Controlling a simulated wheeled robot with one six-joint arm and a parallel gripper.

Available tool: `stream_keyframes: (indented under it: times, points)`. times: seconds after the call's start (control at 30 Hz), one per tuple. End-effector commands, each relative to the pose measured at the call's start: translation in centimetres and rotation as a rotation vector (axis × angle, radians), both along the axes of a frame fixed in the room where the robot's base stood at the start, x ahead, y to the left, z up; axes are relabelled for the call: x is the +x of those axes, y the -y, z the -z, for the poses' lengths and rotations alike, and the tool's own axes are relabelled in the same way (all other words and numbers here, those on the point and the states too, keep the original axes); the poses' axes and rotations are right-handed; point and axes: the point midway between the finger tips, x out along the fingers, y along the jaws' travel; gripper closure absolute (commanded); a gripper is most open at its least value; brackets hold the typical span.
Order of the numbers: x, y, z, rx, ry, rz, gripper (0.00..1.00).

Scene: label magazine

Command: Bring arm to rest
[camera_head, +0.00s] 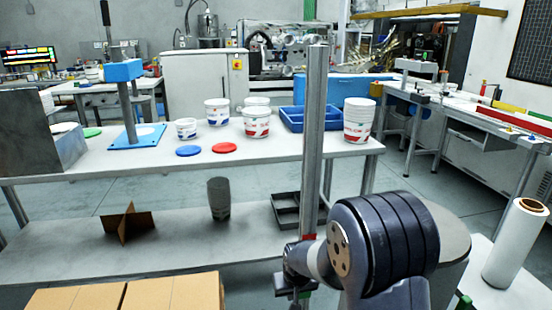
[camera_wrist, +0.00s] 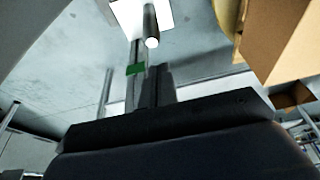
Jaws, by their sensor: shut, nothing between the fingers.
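My arm shows at the lower right of the head view, with its thick dark joint in front of the bench. My gripper (camera_wrist: 156,70) points away from the camera in the wrist view. Its dark fingers are together and hold nothing. Behind the fingers are grey floor and a white roll. In the head view a small dark part of the arm's end hangs beside the grey post, and the fingertips cannot be made out there.
Cardboard boxes (camera_head: 125,296) stand at the lower left, close to the arm. The bench (camera_head: 100,165) carries white tubs (camera_head: 257,122), red and blue lids, a blue tray (camera_head: 292,124) and a blue stand (camera_head: 133,130). A white roll (camera_head: 515,245) stands at right.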

Motion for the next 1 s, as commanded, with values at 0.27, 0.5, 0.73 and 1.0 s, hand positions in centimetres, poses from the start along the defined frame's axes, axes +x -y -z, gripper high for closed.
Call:
stream_keyframes:
  times: [0.27,0.5,0.73,1.0]
  points:
    - [0.6,-0.2,4.7,-0.001,-0.003,-0.001,1.00]
    - [0.5,-0.3,5.8,-0.002,-0.007,-0.001,1.00]
    - [0.5,-0.3,5.8,-0.002,-0.007,-0.001,1.00]
    - [0.3,-0.1,5.6,-0.002,-0.006,-0.001,1.00]
